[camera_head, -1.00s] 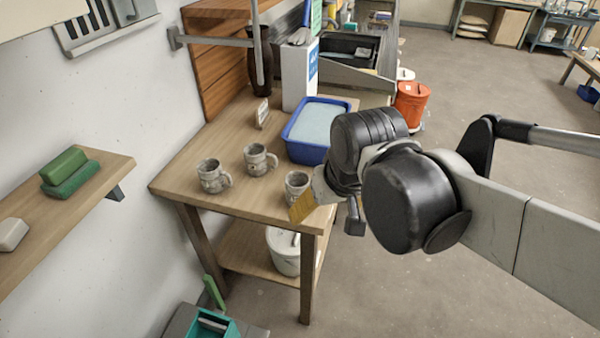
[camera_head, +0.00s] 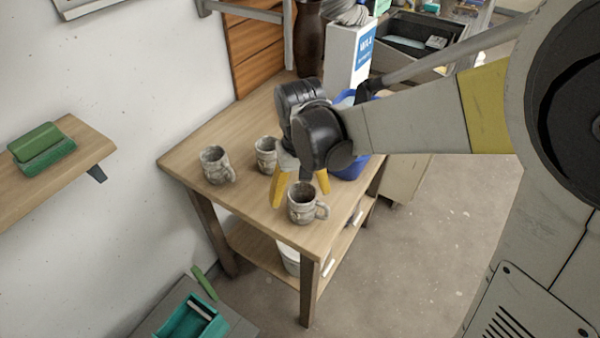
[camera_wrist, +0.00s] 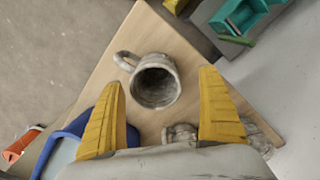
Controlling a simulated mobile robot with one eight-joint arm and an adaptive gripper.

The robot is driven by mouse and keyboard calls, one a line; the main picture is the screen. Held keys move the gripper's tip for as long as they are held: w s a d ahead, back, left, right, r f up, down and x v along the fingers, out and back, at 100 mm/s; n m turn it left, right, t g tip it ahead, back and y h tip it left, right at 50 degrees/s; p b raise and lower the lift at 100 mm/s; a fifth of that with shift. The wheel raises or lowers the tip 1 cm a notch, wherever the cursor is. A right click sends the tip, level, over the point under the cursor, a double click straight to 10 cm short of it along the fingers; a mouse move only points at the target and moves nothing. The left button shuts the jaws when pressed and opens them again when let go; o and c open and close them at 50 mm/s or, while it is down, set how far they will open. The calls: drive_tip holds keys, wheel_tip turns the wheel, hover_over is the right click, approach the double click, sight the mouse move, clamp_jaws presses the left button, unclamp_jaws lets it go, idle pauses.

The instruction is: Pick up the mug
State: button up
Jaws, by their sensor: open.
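Three grey, mottled mugs stand upright on the wooden table (camera_head: 190,160). The nearest mug (camera_head: 303,203) is close to the table's front corner, its handle to the right. The other two are the left mug (camera_head: 216,166) and the middle mug (camera_head: 266,154), partly hidden by my arm. My gripper (camera_head: 299,190) is open, its yellow fingers pointing down just behind the nearest mug. In the wrist view, this mug (camera_wrist: 157,82) lies ahead of and between the spread fingers (camera_wrist: 160,110), with its handle to the left. Nothing is between the fingertips.
A blue tub (camera_head: 352,168) is behind my gripper, mostly hidden by my arm. A white box (camera_head: 346,58) and a dark vase (camera_head: 308,40) stand at the back. A shelf (camera_head: 80,150) juts from the wall at left. The table's front left is clear.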

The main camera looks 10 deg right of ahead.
sight(302, 202)
drive_tip(key=f+b, duration=0.2)
drive_tip(key=f, duration=0.3)
drive_tip(key=shift+w+d+f+b, duration=0.1)
drive_tip(key=shift+w+d+b, duration=0.05)
drive_tip(key=shift+d+b, duration=0.25)
drive_tip(key=c, duration=1.5)
